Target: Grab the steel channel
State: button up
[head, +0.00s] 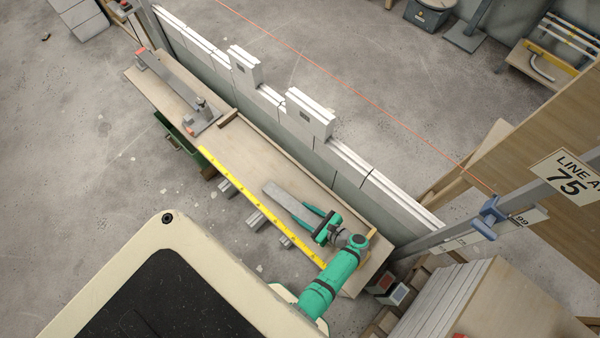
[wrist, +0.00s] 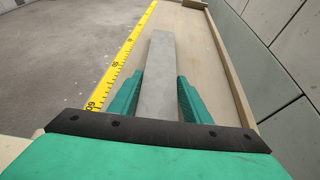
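A flat grey bar, which I take for the steel channel (head: 281,193), lies lengthwise over the wooden bench (head: 245,150). My gripper (head: 312,213), green, is at the bar's near end, with one finger on each side of it. In the wrist view the bar (wrist: 161,70) runs between the two green fingers (wrist: 161,85) and away from me. The fingers lie very close along its sides. I cannot tell whether they press on it or leave a thin gap. The bar's near end is hidden by the dark palm edge.
A yellow measuring tape (head: 250,194) runs along the bench's front edge. Another grey bar (head: 170,75) with clamp-like fittings lies at the far end. A low white block wall (head: 345,160) stands behind the bench. The middle of the bench is clear.

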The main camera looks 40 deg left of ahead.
grip_shut()
jog(key=shift+r, duration=0.15)
